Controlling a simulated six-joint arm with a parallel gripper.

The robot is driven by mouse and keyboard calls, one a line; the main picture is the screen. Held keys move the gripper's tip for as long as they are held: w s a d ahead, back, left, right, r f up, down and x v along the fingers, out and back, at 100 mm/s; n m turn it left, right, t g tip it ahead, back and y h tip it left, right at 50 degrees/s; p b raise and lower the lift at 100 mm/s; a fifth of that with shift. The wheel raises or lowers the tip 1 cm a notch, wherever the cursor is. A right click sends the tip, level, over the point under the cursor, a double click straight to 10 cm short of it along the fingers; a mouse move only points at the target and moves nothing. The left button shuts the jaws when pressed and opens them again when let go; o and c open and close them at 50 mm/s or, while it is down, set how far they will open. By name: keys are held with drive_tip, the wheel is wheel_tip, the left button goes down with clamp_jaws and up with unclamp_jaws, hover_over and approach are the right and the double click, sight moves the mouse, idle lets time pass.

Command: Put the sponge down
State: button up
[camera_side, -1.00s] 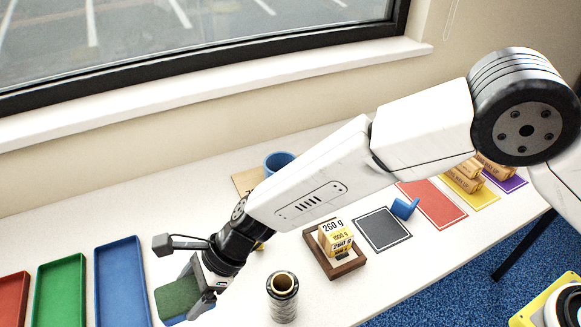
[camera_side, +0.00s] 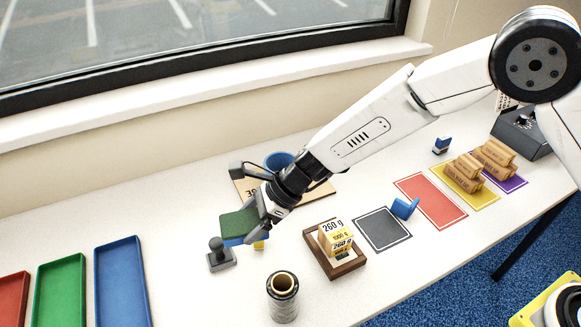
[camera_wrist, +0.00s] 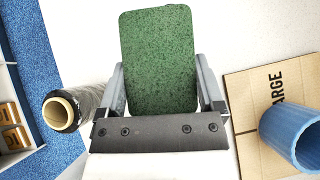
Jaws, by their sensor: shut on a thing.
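The sponge (camera_side: 238,224) has a green top and a blue underside. My gripper (camera_side: 254,214) is shut on it and holds it above the white table, near the grey stamp-like object. In the wrist view the green face of the sponge (camera_wrist: 158,62) fills the space between the two fingers of my gripper (camera_wrist: 162,88). I cannot tell the exact gap between the sponge and the table.
A grey knobbed stamp (camera_side: 220,256) stands just below the sponge. A film roll (camera_side: 283,300) stands in front, and a wooden tray (camera_side: 346,266) with a yellow box is to the right. A blue cup (camera_side: 279,160) and cardboard (camera_wrist: 262,96) are behind. Bare table lies left of the stamp.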

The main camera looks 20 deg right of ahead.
drive_tip(key=w+d+r+m+t, duration=0.1)
drive_tip(key=w+d+m, duration=0.1)
drive_tip(key=d, duration=0.8)
drive_tip(key=w+d+m+t, duration=0.1)
drive_tip(key=w+d, duration=0.2)
drive_tip(key=d, duration=0.8)
drive_tip(key=s+d+r+m+t+h, duration=0.1)
drive_tip(key=s+d+m, duration=0.15)
drive_tip(key=d, duration=0.75)
drive_tip(key=s+d+r+m+t+h, duration=0.1)
drive_tip(key=s+d+m+t, duration=0.15)
drive_tip(key=d, duration=0.75)
drive_tip(key=shift+n+g, duration=0.35)
drive_tip(key=shift+n, duration=0.15)
drive_tip(key=w+f, duration=0.3)
drive_tip(key=w, duration=0.1)
drive_tip(key=w+f, duration=0.3)
drive_tip(key=w, duration=0.1)
drive_tip(key=w+f, duration=0.3)
drive_tip(key=w, duration=0.1)
drive_tip(key=shift+w+d, duration=0.15)
drive_tip(key=shift+d, duration=0.1)
drive_tip(key=shift+w+f, duration=0.45)
drive_tip(key=shift+w, duration=0.05)
drive_tip(key=shift+f, duration=0.1)
drive_tip(key=shift+w+d+f, duration=0.1)
drive_tip(key=shift+w+f, duration=0.1)
drive_tip(key=shift+w, duration=0.05)
drive_tip(key=shift+f, duration=1.5)
